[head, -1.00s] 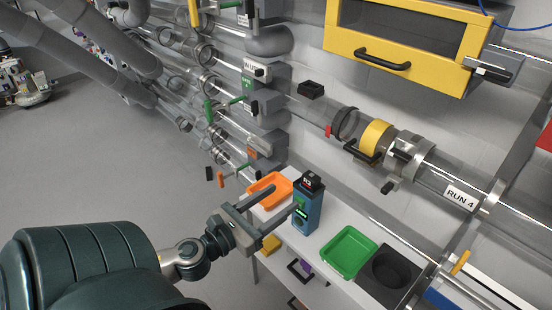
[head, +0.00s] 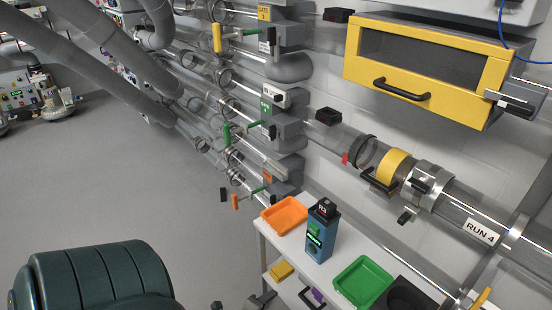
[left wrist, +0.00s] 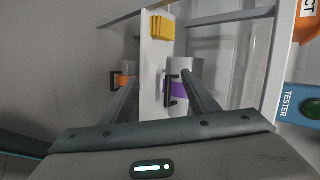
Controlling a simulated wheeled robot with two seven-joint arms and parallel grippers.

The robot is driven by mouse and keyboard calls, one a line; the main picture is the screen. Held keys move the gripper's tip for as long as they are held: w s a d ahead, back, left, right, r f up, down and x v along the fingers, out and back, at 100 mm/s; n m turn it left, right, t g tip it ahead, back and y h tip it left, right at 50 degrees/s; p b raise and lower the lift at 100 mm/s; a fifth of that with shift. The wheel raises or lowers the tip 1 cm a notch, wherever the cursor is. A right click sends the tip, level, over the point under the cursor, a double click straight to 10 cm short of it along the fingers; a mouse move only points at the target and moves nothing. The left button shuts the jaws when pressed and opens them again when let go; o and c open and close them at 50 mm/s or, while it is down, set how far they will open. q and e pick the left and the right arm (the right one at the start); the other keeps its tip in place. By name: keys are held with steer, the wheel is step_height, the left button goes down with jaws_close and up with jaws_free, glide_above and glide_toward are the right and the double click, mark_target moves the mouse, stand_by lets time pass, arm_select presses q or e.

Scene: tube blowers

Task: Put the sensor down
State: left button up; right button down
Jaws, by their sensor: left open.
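A small black block marked R3 (head: 323,209), which looks like the sensor, sits upright on top of the blue tester (head: 318,247). The tester has a lit green display and stands on the white table between two trays. Part of the tester, with its TESTER label, shows at the right edge of the left wrist view (left wrist: 303,103). My left gripper (left wrist: 160,80) is open with nothing between its fingers. It is below and apart from the tester, mostly cut off by the bottom edge of the head view. My right gripper is not in view.
An orange tray (head: 284,215) lies left of the tester and a green tray (head: 362,284) right of it, beside a black round holder (head: 408,295). A yellow block (left wrist: 162,27) and purple-banded canister (left wrist: 180,88) are below the tabletop. Clear tubes run behind.

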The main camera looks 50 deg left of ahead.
arm_select(q)
steer(key=s+d+f+n+g+h, duration=0.1)
steer(key=s+d+f+n+g, duration=0.2)
steer(key=s+d+f+n, duration=0.3)
steer(key=s+d+f+n+g+h, duration=0.2)
steer(key=s+d+f+n, duration=0.5)
steer(key=d+f, duration=0.5)
steer(key=shift+d+f+g, duration=0.2)
steer(key=shift+f+g, duration=0.4)
steer(key=shift+f, duration=0.2)
steer(key=shift+o, duration=0.5)
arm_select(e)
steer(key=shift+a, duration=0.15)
